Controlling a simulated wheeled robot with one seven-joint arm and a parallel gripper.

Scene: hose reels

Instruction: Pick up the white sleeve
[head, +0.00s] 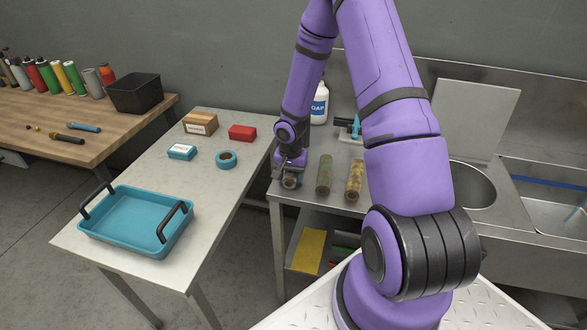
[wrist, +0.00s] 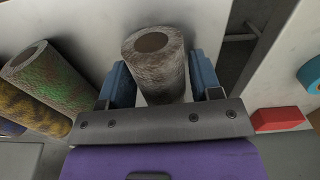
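The white sleeve (wrist: 160,75), a dirty whitish-brown hollow cylinder, lies at the left end of the metal bench. In the wrist view it is between the two blue fingers of my gripper (wrist: 160,80), one finger on each side. The fingers are very close to its sides; I cannot tell whether they press on it. In the head view my gripper (head: 290,170) is low over the bench's left corner, and only the sleeve's round end (head: 290,182) shows beneath it. The rest is hidden by the gripper.
A greenish sleeve (head: 324,174) and a yellow-brown sleeve (head: 354,181) lie to the right on the bench. A soap bottle (head: 319,106) stands behind. A sink basin (head: 470,188) is further right. The left table holds a blue tray (head: 118,250), tape (head: 226,159) and boxes.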

